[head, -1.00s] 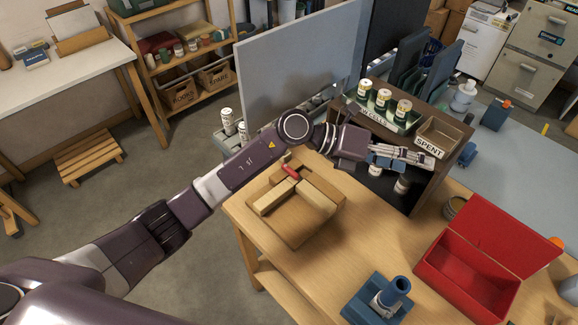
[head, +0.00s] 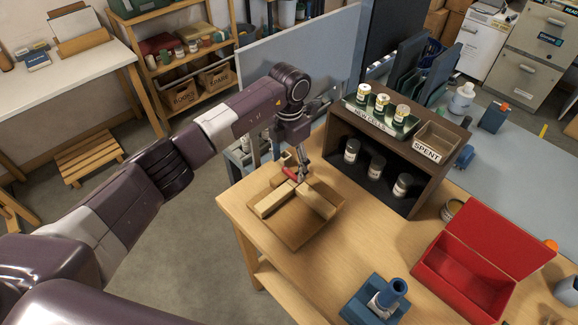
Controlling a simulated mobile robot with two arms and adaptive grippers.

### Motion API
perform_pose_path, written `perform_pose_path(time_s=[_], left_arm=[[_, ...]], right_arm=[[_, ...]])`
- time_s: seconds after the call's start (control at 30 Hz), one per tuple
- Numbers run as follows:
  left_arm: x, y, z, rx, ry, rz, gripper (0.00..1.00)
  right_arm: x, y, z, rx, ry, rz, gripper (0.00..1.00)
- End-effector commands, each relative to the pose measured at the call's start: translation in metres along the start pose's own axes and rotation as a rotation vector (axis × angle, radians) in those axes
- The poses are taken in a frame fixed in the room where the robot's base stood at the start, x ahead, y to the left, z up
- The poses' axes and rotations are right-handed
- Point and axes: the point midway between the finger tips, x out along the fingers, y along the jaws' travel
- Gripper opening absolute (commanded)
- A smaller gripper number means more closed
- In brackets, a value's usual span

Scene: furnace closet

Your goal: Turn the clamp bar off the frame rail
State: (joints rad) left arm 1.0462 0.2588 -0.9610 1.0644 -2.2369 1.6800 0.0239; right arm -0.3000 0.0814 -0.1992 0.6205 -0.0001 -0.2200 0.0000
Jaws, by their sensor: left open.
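A wooden frame (head: 316,199) of pale rails lies on a board (head: 290,236) near the left end of the wooden bench. A small red bar (head: 289,173), which looks like the clamp bar, lies at the frame's back corner, partly hidden by my gripper. My left gripper (head: 301,173) points down right beside the red bar, over the back part of the frame. Its fingers are open and small in the picture; I cannot tell whether they touch the bar. My right gripper is not in view.
A dark shelf box (head: 432,185) with several cells and a tray marked SPENT (head: 435,141) stands right of the frame. A red open box (head: 462,275) and a blue device (head: 377,303) are nearer. A grey panel (head: 262,62) rises behind. The bench between is clear.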

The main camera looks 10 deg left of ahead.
Motion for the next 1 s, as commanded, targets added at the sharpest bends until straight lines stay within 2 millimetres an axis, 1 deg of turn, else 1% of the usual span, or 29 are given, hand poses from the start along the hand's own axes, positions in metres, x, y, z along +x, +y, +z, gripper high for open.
perform_pose_path(time_s=[0.03, 0.2, 0.33, 0.53, 0.9, 1.0], left_arm=[[0.005, -0.001, -0.001, -0.001, 0.002, -0.003, 0.65], [0.023, -0.001, 0.000, 0.000, 0.000, -0.003, 0.65], [0.028, -0.001, 0.001, 0.000, -0.002, -0.002, 0.65], [0.029, -0.001, 0.001, 0.000, -0.003, -0.001, 0.65], [0.028, -0.001, 0.001, 0.000, -0.003, -0.002, 0.24], [0.028, 0.000, 0.001, -0.001, -0.003, -0.001, 0.23]], right_arm=[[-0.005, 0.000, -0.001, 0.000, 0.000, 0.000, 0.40], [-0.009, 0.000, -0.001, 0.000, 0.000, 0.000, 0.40], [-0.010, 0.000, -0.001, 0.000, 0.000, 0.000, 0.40], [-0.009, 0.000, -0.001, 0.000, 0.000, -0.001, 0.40], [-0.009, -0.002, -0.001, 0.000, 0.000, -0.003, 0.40], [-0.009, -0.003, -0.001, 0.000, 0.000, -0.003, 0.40]])
